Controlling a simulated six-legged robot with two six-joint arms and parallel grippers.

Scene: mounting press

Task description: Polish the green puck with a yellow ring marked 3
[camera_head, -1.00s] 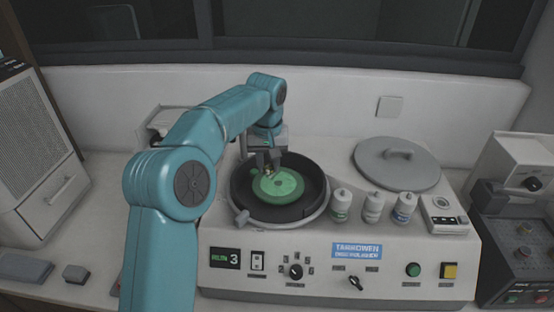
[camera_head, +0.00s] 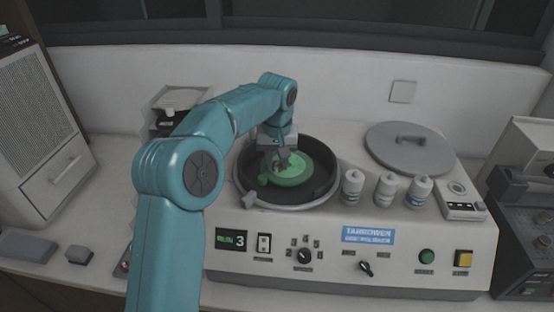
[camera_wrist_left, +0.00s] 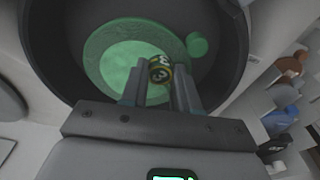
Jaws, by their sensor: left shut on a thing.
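My left gripper (camera_head: 281,164) reaches down into the black bowl of the polishing machine (camera_head: 325,182). In the left wrist view its two fingers (camera_wrist_left: 160,92) are shut on a small dark green puck with a yellow ring (camera_wrist_left: 160,72), with a 3 on it. The puck is over the green polishing disc (camera_wrist_left: 108,62); I cannot tell whether they touch. In the head view the puck is mostly hidden by the fingers, and the green disc (camera_head: 306,173) shows around them. A small round green part (camera_wrist_left: 197,44) shows beside the disc. My right gripper is not in view.
The machine's display (camera_head: 231,240) reads RUN 3. A dial (camera_head: 304,256), a green button (camera_head: 427,257) and a yellow button (camera_head: 463,258) are on its front. Three white bottles (camera_head: 385,190) stand right of the bowl. A grey lid (camera_head: 400,152) lies behind them.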

